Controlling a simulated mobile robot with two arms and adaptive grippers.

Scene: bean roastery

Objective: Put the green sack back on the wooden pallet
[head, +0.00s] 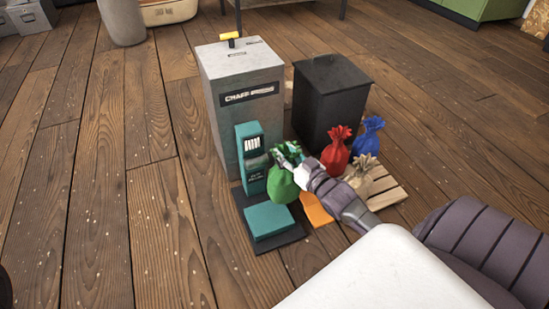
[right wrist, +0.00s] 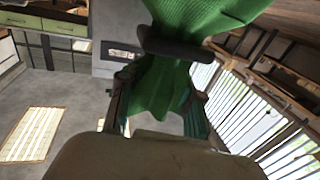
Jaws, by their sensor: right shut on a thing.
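The green sack (head: 283,187) is beside the teal scale's column in the head view. My right gripper (head: 290,155) is shut on its gathered top. In the right wrist view the sack's green cloth (right wrist: 160,92) is pinched between the dark fingers (right wrist: 158,60). I cannot tell how far the sack's base is above the surface below. The wooden pallet (head: 388,196) lies to the right, partly behind my arm. It bears a red sack (head: 335,157), a blue sack (head: 367,138) and a beige sack (head: 359,180). My left gripper is not in view.
A teal scale (head: 250,158) with a flat teal platform (head: 269,221) stands left of the sack. An orange flat item (head: 318,210) lies between scale and pallet. A grey chaff bin (head: 222,110) and a black bin (head: 325,105) stand behind. The floor at left is clear.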

